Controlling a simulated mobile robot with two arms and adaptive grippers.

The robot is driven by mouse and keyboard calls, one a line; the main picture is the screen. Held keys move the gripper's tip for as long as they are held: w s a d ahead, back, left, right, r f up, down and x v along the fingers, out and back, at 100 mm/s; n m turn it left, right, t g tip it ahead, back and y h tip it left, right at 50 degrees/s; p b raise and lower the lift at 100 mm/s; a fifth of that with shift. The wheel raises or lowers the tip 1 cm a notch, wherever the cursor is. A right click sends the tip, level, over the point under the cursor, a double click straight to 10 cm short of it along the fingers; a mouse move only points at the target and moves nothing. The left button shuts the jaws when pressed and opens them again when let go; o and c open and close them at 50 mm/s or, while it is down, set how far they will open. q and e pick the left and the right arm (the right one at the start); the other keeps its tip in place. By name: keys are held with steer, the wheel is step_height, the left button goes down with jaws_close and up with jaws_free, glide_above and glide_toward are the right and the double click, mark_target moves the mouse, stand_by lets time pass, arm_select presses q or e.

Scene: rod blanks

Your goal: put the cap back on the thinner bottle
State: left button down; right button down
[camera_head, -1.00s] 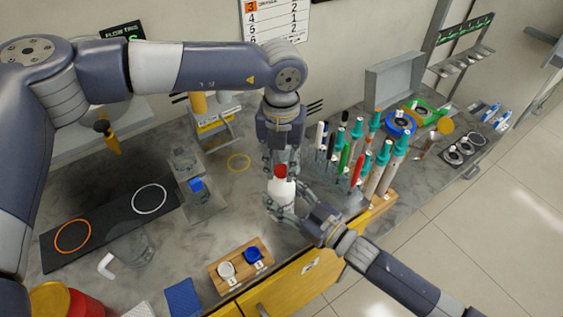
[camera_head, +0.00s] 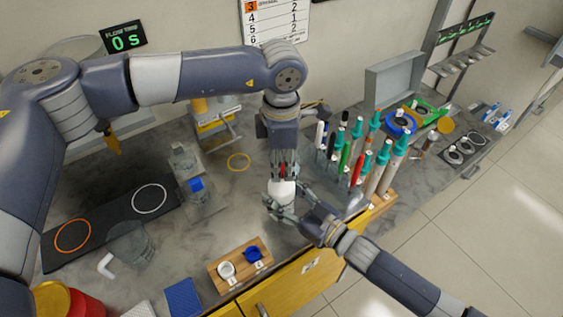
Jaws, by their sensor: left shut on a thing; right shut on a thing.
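A white bottle (camera_head: 281,190) with a red cap (camera_head: 283,169) stands at the middle of the bench. My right gripper (camera_head: 277,207) is shut on the bottle's body from the lower right. My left gripper (camera_head: 284,169) points down over the bottle and is shut on the red cap, which shows only in part between its fingers. Whether the cap is seated on the neck is hidden by the fingers. A wooden block (camera_head: 240,277) at the front holds a white cap-like piece (camera_head: 226,271) and a blue one (camera_head: 253,254).
A rack of upright tubes and rods (camera_head: 358,155) stands close to the right of my grippers. A clear container with a blue part (camera_head: 196,185) stands to the left. A black mat (camera_head: 110,222) with two rings lies further left. Bare bench lies left of the bottle.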

arm_select(q)
steer(key=c, duration=1.3)
jaws_free()
steer(key=shift+c, duration=0.2)
steer(key=shift+r, duration=2.3)
steer(key=shift+c, duration=0.3)
step_height(320, 180, up, 3)
steer(key=n, duration=0.5)
steer(key=shift+r+n, duration=0.2)
steer(key=shift+n, duration=0.1)
steer(key=shift+f, duration=0.1)
steer(key=shift+f, duration=3.9)
